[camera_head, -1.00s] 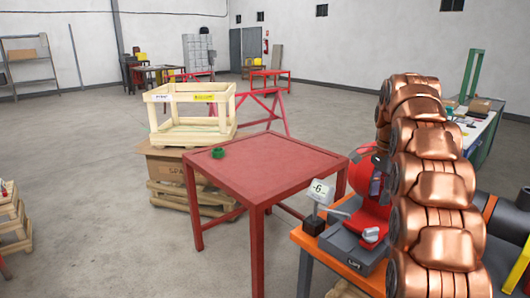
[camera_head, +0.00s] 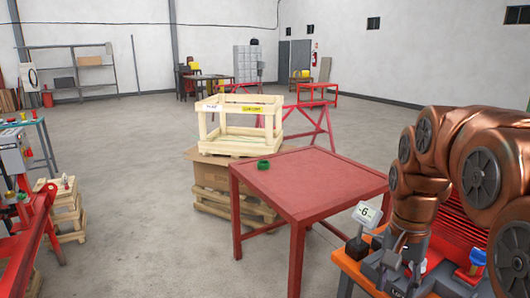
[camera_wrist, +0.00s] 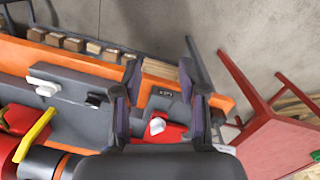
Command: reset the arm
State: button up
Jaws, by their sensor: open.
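My gripper (camera_wrist: 162,78) is open in the wrist view, its two dark fingers apart with nothing held between them. It hangs over an orange bench (camera_wrist: 80,62) with grey and red equipment on it. A red part with a white knob (camera_wrist: 157,126) shows below and between the fingers; I cannot tell how far below. In the head view my copper arm is bent at the right and reaches down over the same orange bench (camera_head: 352,270). The gripper end is hard to make out there among the equipment.
A sign marked 6 (camera_head: 367,214) stands at the bench's edge. The floor left of the table is open.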

jog(key=s+a+f+n, duration=0.3)
jog(key=s+f+n, duration=0.1)
jog(key=s, duration=0.6)
jog(key=s+a+f+n+p, duration=0.1)
jog(key=s+a+f+n, duration=0.2)
jog(key=s, duration=0.7)
jog(key=shift+s+a+f+n+g, duration=0.2)
jog(key=shift+a+f+n+g, duration=0.25)
jog(key=shift+f, duration=0.25)
jog(key=shift+d, duration=0.15)
